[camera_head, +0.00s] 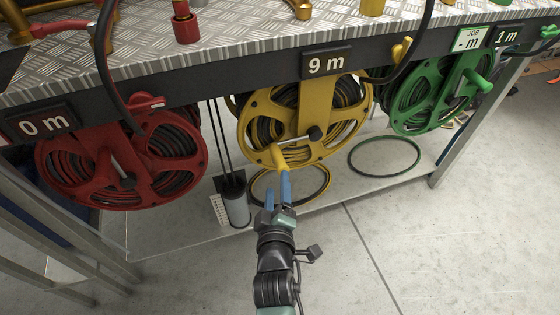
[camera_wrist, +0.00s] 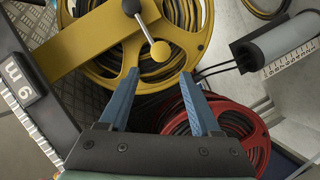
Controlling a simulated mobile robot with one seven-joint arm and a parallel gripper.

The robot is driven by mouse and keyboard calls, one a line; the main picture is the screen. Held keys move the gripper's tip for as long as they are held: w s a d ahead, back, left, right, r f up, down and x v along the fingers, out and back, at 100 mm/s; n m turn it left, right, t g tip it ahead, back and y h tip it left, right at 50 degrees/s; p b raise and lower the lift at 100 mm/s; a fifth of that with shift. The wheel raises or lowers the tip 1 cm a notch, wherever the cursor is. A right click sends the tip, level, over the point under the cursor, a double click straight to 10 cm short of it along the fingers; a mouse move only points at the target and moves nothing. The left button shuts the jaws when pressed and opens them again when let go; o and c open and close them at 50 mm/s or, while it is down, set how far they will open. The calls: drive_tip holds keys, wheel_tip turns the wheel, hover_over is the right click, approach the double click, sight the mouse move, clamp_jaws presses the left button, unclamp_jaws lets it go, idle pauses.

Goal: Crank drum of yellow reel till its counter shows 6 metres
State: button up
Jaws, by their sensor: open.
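The yellow reel (camera_head: 346,98) hangs under the bench edge in the middle of the head view, with dark hose on its drum. Its counter (camera_head: 329,63) reads 9 m; the same counter shows turned round at the left of the wrist view (camera_wrist: 17,88). A yellow crank grip (camera_head: 279,157) sticks out low on the drum. My gripper (camera_head: 278,182) is open and empty just below the yellow grip; contact is not clear.
The red reel (camera_head: 70,160) with counter 0 m hangs left, the green reel (camera_head: 408,100) right. A grey cylinder (camera_head: 236,203) stands on the lower shelf, left of my gripper. Hose rings (camera_head: 352,163) lie on that shelf. The floor in front is clear.

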sight(278, 160)
drive_tip(key=b+x, duration=0.3)
drive_tip(key=x, duration=0.5)
drive_tip(key=shift+w+d+f, duration=0.1)
drive_tip(key=shift+w+f, duration=0.05)
drive_tip(key=shift+w, duration=0.25)
drive_tip(key=shift+b+x, duration=0.4)
drive_tip(key=shift+x, duration=0.45)
clamp_jaws()
